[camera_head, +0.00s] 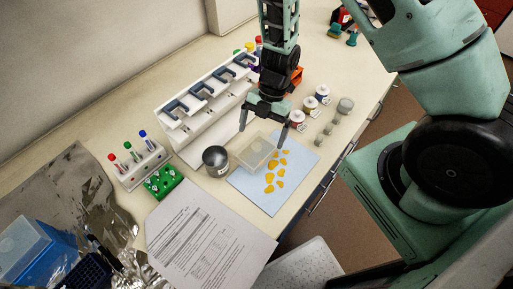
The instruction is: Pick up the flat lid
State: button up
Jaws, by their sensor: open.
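The flat lid (256,151) looks like a clear, pale, shallow square piece lying on the light blue mat (272,199). Whether a dish sits under it I cannot tell. My gripper (262,135) hangs down above the lid from behind, fingers spread apart. One finger is on the left side near the far edge of the lid and the other is on the right side. I cannot tell whether either finger touches it. Nothing shows between the fingers except the lid below.
Yellow-orange pieces (269,189) lie on the mat beside the lid. A dark round jar (215,161) stands close to its left. Several small jars (309,103) stand right of my gripper. A white pipette rack (205,118) stands behind. Papers (200,235) lie in front.

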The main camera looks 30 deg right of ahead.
aim_at(257, 145)
jog(key=shift+p+x, duration=0.75)
jog(key=shift+x, duration=2.2)
jog(key=shift+w+a, duration=0.1)
jog(key=c, duration=0.9)
